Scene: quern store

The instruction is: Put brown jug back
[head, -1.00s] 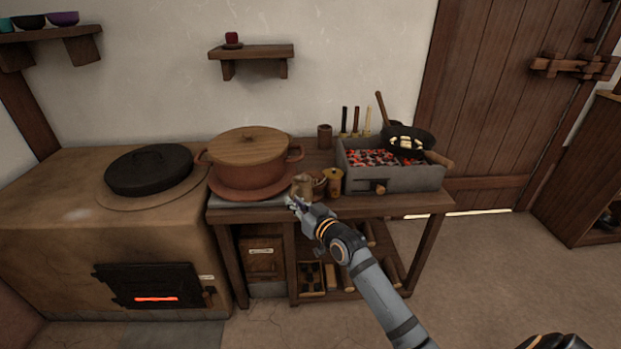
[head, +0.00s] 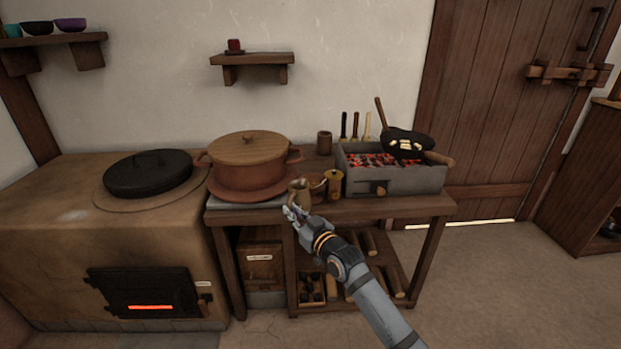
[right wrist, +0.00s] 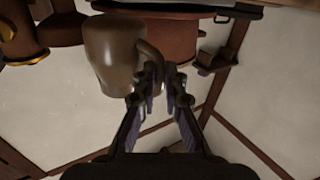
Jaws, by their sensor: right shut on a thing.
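The brown jug (head: 300,194) is small and squat. In the head view it is at the front edge of the wooden table, right of the big lidded pot. My right gripper (head: 293,212) is just below and in front of it. In the right wrist view the jug (right wrist: 114,52) fills the upper middle, and its curved handle runs into the fingertips (right wrist: 158,78), which are closed on it. Whether the jug's base touches the tabletop I cannot tell. My left gripper is not in view.
A wall shelf (head: 252,59) hangs above with a red item.

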